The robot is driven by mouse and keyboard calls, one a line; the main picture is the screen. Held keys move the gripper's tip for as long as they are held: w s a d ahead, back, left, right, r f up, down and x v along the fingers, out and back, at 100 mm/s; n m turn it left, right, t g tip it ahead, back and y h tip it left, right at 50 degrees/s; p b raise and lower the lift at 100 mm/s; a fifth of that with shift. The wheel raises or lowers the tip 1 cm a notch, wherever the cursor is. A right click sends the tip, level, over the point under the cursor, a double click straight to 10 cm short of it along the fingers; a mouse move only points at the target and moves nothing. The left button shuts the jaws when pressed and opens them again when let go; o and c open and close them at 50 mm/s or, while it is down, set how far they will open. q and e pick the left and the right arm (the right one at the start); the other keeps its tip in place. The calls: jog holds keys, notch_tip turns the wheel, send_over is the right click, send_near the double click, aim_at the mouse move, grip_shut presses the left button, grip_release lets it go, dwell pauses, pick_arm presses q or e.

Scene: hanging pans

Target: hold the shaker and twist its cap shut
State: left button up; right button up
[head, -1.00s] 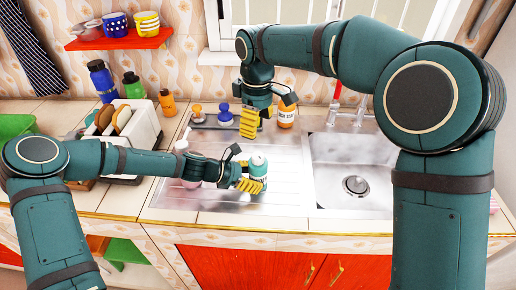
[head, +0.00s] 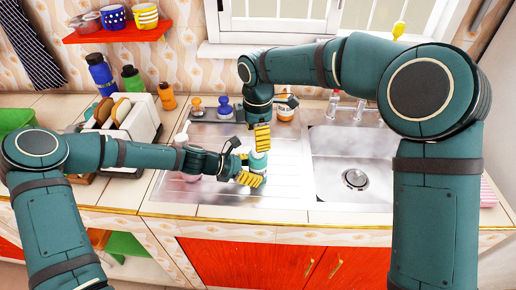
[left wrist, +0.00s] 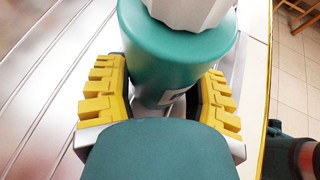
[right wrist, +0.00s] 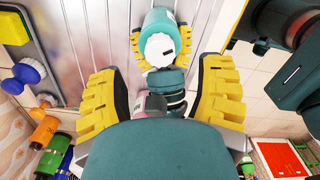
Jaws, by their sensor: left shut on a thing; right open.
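The shaker (head: 258,170) has a teal body and a white cap. It stands upright over the metal drainboard, and its teal side also shows in the left wrist view (left wrist: 170,60). My left gripper (head: 248,172) is shut on its body from the side, with yellow fingers on both sides. My right gripper (head: 262,140) is open and points down, just above the shaker. In the right wrist view the white cap (right wrist: 160,48) lies ahead, between the lines of the open fingers, apparently not touched. The cap is partly hidden by the right fingers in the head view.
The sink basin (head: 352,160) lies right of the shaker. The drainboard in front (head: 215,195) is clear.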

jog(key=shift+f, duration=2.65)
grip_shut()
